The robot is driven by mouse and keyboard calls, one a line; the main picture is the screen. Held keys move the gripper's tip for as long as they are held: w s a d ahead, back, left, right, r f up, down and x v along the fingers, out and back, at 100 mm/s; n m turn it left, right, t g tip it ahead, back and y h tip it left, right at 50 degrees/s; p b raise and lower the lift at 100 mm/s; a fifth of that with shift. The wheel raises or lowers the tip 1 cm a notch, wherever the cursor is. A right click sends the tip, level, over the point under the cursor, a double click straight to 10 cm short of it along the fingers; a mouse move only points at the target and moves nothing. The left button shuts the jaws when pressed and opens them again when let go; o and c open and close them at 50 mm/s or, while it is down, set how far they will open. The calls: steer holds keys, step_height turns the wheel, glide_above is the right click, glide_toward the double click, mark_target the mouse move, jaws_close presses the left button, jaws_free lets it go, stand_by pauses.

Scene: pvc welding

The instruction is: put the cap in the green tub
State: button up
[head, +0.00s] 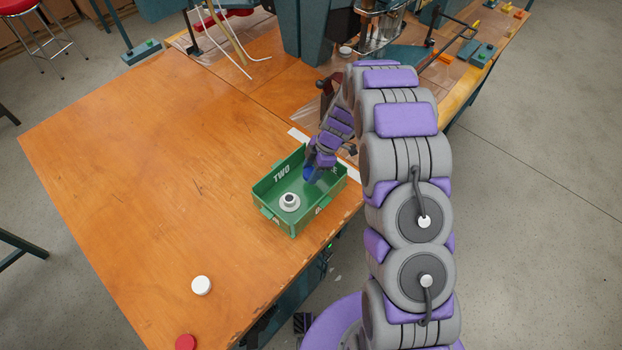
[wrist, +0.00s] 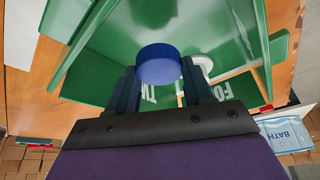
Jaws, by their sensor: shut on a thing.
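A blue round cap (wrist: 158,66) is held between the two fingers of my gripper (wrist: 158,80) in the wrist view. The green tub (head: 276,222) stands near the table's right edge in the head view; its inside shows behind the cap in the wrist view (wrist: 225,25). In the head view my gripper (head: 313,166) is at the tub's right, back part, over its inside, with the blue cap (head: 309,174) low at its tip. I cannot tell whether the cap touches the tub floor. The fingers are partly hidden in the head view.
A white flanged fitting (head: 289,202) sits inside the tub, left of my gripper. A white disc (head: 201,285) and a red disc (head: 186,342) lie near the table's front edge. The left of the wooden table (head: 130,150) is clear. Machinery stands at the back.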

steer(key=f, duration=0.4)
steer(key=shift+d+f+b, duration=0.2)
steer(key=shift+b, duration=0.15)
steer(key=shift+s+r, duration=0.1)
steer(key=shift+r, duration=0.05)
steer(key=shift+a, duration=0.1)
steer(key=o, duration=1)
steer(key=p+v, duration=0.2)
steer(key=v, duration=1)
